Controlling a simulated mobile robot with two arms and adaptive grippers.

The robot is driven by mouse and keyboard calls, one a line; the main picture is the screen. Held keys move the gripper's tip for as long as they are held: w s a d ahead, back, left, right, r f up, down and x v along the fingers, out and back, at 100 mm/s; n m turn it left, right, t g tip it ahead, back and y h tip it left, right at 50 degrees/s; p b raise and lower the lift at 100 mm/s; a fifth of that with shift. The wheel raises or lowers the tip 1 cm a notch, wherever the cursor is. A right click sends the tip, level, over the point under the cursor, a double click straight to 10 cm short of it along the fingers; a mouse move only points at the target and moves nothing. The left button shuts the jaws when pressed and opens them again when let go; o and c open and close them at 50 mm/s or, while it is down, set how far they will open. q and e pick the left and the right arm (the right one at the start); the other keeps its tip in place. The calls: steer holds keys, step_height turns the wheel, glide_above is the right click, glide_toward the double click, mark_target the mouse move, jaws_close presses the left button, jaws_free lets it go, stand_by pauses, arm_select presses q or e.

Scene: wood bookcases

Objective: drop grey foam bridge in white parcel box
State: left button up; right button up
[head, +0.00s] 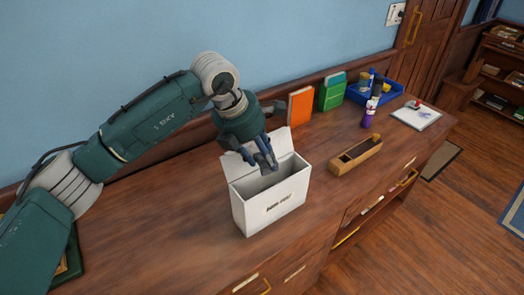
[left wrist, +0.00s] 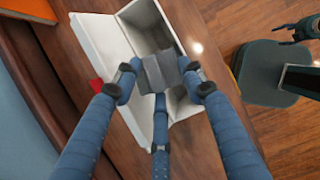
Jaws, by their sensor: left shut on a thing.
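The white parcel box (head: 275,201) stands open on the wooden counter, its flaps raised. My left gripper (head: 264,160) points down over the box's opening. It is shut on the grey foam bridge (head: 266,161). In the left wrist view the grey foam bridge (left wrist: 160,72) sits between the fingertips of my left gripper (left wrist: 161,79), with the inside of the white parcel box (left wrist: 150,30) behind it. How far the foam reaches into the box, I cannot tell. My right gripper (left wrist: 303,30) seems to show dark at the right edge of the left wrist view; its jaws are unclear.
On the wooden counter (head: 150,220), a long wooden box (head: 356,155) lies right of the parcel box. Behind are an orange book (head: 300,106), a green holder (head: 331,94), a purple bottle (head: 369,113) and a blue tray (head: 388,92).

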steer(key=shift+s+d, duration=0.1)
steer(key=shift+d, duration=0.2)
arm_select(q)
steer(key=o, duration=0.6)
steer(key=shift+o, duration=1.3)
arm_select(e)
steer(key=shift+s+d, duration=0.15)
steer(key=shift+s, duration=0.1)
arm_select(q)
steer(key=v, duration=1.2)
